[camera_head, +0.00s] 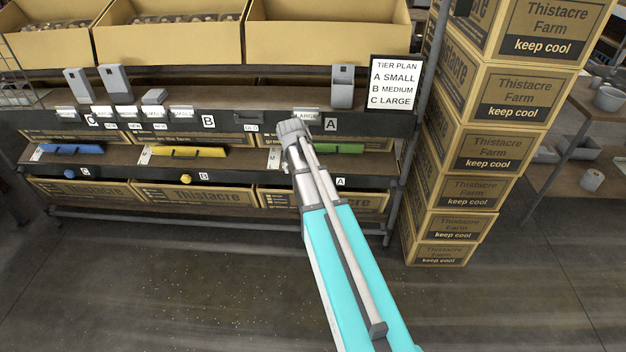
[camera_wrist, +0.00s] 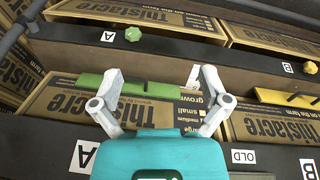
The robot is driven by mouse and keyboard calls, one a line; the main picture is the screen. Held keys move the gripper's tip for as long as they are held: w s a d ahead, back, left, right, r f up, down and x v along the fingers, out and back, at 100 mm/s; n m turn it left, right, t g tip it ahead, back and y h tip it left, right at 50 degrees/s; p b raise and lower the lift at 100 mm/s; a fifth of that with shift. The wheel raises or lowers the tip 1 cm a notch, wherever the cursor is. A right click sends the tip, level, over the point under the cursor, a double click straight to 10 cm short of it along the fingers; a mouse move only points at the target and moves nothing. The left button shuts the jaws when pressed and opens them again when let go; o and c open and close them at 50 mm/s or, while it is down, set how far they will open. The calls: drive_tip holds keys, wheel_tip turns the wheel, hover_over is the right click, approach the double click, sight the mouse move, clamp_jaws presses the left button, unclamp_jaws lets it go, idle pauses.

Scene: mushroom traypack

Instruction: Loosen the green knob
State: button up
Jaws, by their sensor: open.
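The green knob (camera_wrist: 133,34) shows in the wrist view, on the dark shelf edge beside the A label, beyond my gripper. I cannot make it out in the head view, where my arm covers part of that shelf. A green bar (camera_head: 348,148) lies on the shelf at the right, partly behind my arm. In the wrist view the green bar (camera_wrist: 145,88) appears between and behind my fingers. My gripper (camera_wrist: 154,78) is open, fingers spread, with nothing held. In the head view my gripper (camera_head: 293,132) is in front of the rack, near the upper label rail.
Yellow (camera_head: 188,152) and blue (camera_head: 71,149) bars lie leftward, with a yellow knob (camera_head: 186,179) and blue knob (camera_head: 70,173) below. A tier plan sign (camera_head: 394,84) hangs at right. Stacked cartons (camera_head: 487,150) flank the rack. Floor in front is clear.

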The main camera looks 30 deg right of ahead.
drive_tip(key=w+d+f+t+h+b, duration=0.2)
drive_tip(key=d+f+b, duration=0.2)
drive_tip(key=f+b, duration=0.3)
drive_tip(key=w+d+f+m+t+h+b, duration=0.1)
drive_tip(key=d+f+b, duration=0.4)
drive_tip(key=b, duration=0.6)
wheel_tip(320, 180, down, 2)
drive_tip(key=shift+w+f+t+h+b, duration=0.25)
drive_tip(key=shift+w+t+h+b, duration=0.2)
drive_tip(key=shift+t, duration=0.35)
drive_tip(key=shift+f, duration=0.1)
drive_tip(key=b+x, duration=0.9)
drive_tip(key=x, duration=0.4)
drive_tip(key=shift+w+d+f, duration=0.15)
drive_tip(key=shift+d, duration=0.05)
drive_tip(key=c, duration=1.1)
drive_tip(key=shift+c, duration=0.2)
